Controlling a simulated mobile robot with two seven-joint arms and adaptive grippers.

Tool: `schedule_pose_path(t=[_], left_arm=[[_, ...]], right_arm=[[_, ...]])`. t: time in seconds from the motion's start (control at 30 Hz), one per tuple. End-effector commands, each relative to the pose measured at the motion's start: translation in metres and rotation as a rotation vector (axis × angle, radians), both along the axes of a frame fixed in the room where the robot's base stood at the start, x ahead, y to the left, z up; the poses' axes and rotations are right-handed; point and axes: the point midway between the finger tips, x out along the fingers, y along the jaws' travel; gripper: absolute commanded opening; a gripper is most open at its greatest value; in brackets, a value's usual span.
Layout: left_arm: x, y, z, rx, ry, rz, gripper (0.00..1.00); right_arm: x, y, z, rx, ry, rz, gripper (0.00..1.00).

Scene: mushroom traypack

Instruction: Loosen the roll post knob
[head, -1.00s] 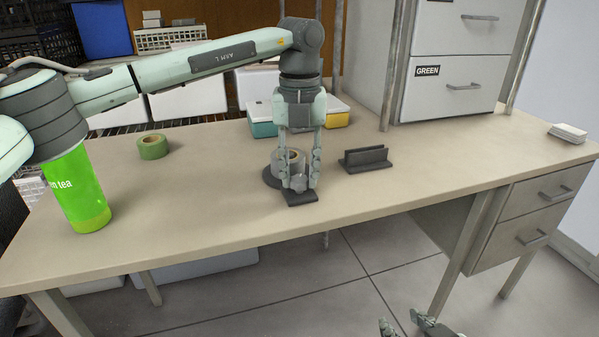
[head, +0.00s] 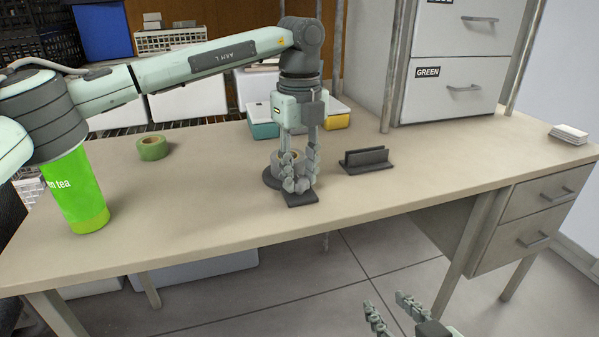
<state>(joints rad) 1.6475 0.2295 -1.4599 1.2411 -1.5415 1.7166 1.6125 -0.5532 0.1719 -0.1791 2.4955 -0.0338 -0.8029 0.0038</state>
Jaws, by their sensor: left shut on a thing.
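A dark dispenser stands on the table, with a round base (head: 270,178) and a flat front foot (head: 301,199). A grey-white roll (head: 287,158) stands on it, partly covered by my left gripper's fingers. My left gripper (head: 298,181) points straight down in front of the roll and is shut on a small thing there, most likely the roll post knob. The knob itself is hidden between the fingers. My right gripper (head: 385,302) is open and empty at the bottom edge, in front of the table and apart from it.
A dark slotted holder (head: 366,160) stands right of the dispenser. A green tape roll (head: 153,148) and a green tea container (head: 77,191) are to the left. Teal (head: 262,122) and yellow (head: 337,120) bins stand behind. The front right of the tabletop (head: 450,165) is clear.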

Motion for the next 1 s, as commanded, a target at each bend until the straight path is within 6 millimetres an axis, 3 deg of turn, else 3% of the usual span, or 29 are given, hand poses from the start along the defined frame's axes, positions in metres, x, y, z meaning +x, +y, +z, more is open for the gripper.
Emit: schedule_pose_path(t=[0.43,0.47,0.6,1.0], left_arm=[[0.0004,0.0003,0.0006,-0.001,-0.001,0.011,0.01],[0.0004,0.0003,0.0006,-0.001,-0.001,0.011,0.34],[0.0003,0.0002,0.0005,-0.001,-0.001,0.010,0.51],[0.0007,-0.0003,0.0086,-0.001,-0.002,0.009,0.51]], right_arm=[[0.0004,-0.0013,0.0004,-0.002,-0.001,-0.002,0.40],[0.0006,-0.0015,0.0003,-0.002,-0.001,-0.002,0.40],[0.0007,-0.0022,0.0002,-0.003,0.000,-0.003,0.40],[0.0010,-0.0031,-0.0002,-0.008,0.001,-0.003,0.40]])
